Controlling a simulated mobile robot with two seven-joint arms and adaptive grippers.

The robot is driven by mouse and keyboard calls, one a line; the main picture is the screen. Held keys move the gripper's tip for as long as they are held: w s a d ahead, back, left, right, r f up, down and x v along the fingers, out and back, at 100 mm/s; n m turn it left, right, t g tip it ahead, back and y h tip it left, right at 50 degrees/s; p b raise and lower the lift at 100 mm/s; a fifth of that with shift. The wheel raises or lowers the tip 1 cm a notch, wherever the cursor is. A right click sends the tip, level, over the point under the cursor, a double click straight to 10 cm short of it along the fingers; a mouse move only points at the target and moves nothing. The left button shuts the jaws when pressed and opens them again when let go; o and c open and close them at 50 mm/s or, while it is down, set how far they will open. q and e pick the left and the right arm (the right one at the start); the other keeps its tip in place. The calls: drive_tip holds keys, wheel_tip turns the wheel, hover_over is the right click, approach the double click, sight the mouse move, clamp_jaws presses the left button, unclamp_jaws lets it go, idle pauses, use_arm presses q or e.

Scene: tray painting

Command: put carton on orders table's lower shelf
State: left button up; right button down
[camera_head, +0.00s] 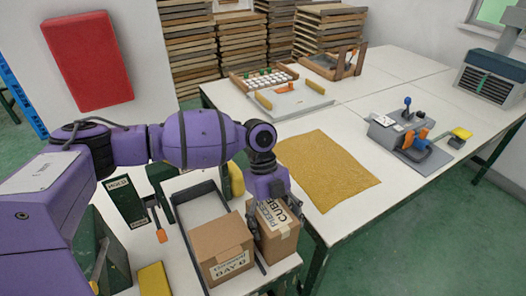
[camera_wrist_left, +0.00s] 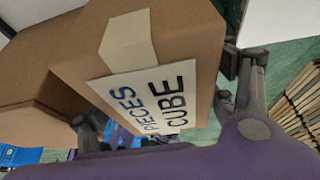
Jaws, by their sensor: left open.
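A brown carton (camera_head: 277,238) labelled "PIECES CUBE" is at the front right corner of the near white table, beside a second carton (camera_head: 220,250) whose label reads "DAY 6". My left gripper (camera_head: 274,212) is at the top of the "PIECES CUBE" carton, with its fingers on either side and open. In the left wrist view this carton (camera_wrist_left: 165,40) fills the upper middle, its label facing the camera, between the fingers of my left gripper (camera_wrist_left: 168,108). I cannot tell if the fingers touch it. The right gripper is not in view. No lower shelf can be made out.
A grey tray (camera_head: 177,192) lies around the "DAY 6" carton. A yellow mat (camera_head: 325,170) lies on the larger white table (camera_head: 350,225) to the right. A lever device (camera_head: 410,132) and a rack of white pieces (camera_head: 264,78) stand farther back. Green floor is open at right.

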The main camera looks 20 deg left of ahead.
use_arm(q)
drive_tip(key=v, duration=1.1)
drive_tip(key=shift+r, duration=0.1)
